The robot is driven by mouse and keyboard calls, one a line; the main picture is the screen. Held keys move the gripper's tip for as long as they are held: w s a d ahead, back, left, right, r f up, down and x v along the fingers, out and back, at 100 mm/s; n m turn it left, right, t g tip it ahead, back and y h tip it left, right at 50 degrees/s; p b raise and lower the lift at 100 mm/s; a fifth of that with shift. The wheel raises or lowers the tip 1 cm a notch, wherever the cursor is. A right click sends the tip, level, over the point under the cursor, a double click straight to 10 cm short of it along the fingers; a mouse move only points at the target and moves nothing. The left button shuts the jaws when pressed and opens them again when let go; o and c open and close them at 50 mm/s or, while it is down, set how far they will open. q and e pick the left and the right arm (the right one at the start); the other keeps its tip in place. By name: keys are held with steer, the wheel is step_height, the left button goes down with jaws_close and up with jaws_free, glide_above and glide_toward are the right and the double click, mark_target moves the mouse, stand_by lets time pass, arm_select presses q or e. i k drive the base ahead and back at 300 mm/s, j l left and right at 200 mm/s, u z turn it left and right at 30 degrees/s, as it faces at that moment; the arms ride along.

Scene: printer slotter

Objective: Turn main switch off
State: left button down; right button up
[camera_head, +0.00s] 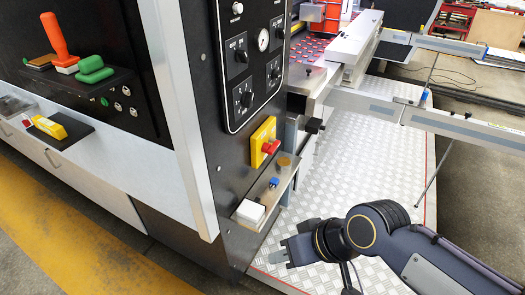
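A yellow switch box with a red knob (268,147) is on the dark front panel of the machine, near its right edge. Above it is a black control panel (253,62) with several black rotary knobs and a round gauge. No label that names the main switch is readable. My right gripper (277,256) is low in the picture, below and apart from the yellow box, over the metal floor plate. It points left and touches no switch; its finger gap is too small to make out. My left gripper is out of view.
A small ledge (283,188) with a white box (250,213), a blue button and a brass-coloured button juts out below the yellow box, between it and my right gripper. A grey post (180,110) stands to the left. Metal rails (435,117) extend at the upper right.

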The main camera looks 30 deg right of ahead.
mark_target(269, 149)
steer(key=l+u, duration=0.1)
steer(key=u, duration=2.35)
steer(key=k+l+u, duration=0.45)
steer(key=k+l, duration=2.25)
steer(key=i+l, duration=0.15)
steer(key=l+z, duration=0.05)
steer(key=l, duration=0.05)
